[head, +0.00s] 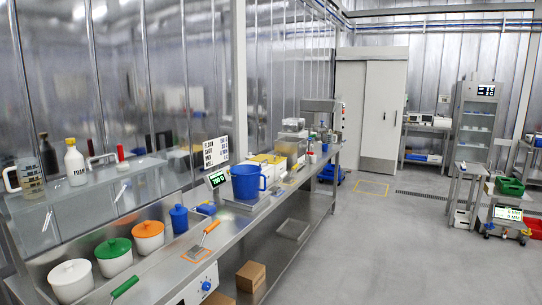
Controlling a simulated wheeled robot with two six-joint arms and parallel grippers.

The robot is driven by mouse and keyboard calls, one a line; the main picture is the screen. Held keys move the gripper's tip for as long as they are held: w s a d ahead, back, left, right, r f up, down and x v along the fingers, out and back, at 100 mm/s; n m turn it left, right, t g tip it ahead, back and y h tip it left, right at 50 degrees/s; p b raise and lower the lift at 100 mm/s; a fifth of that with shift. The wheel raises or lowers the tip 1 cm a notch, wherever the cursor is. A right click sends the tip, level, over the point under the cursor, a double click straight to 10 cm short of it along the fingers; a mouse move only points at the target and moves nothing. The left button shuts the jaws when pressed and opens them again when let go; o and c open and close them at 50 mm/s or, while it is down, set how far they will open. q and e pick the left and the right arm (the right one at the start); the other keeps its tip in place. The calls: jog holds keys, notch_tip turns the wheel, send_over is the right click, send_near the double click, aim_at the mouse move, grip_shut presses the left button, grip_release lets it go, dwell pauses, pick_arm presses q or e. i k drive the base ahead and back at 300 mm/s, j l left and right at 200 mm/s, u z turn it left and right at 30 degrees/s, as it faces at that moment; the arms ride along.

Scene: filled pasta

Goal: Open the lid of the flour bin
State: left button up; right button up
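No bin can be read as the flour bin. On the steel counter at the lower left stand round white tubs: one with a white lid (70,271), one with a green lid (113,248) and one with an orange lid (148,228). All these lids sit on their tubs. A blue lidded canister (179,218) stands beside them. Behind them is a grey steel housing (80,213) with pale slanted handles on its front; whether it opens is unclear. Neither of my grippers is in view.
A blue jug (247,182) stands on a scale mid-counter. A green-handled tool (124,287) and an orange-handled scraper (205,240) lie at the counter's front. Cardboard boxes (250,275) sit on the lower shelf. The grey floor (370,250) to the right is clear.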

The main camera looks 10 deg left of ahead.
aim_at(265, 167)
jog(key=i+j, duration=0.1)
jog(key=i, duration=0.4)
jog(key=i+j+z, duration=0.15)
jog(key=i, duration=0.35)
jog(key=i+j, duration=0.15)
jog(key=i, duration=0.35)
jog(key=i+j+z, duration=0.1)
jog(key=i, duration=0.4)
jog(key=i+j, duration=0.3)
jog(key=i, duration=0.2)
jog(key=i+j+z, duration=0.15)
jog(key=i, duration=0.3)
jog(key=j, duration=0.05)
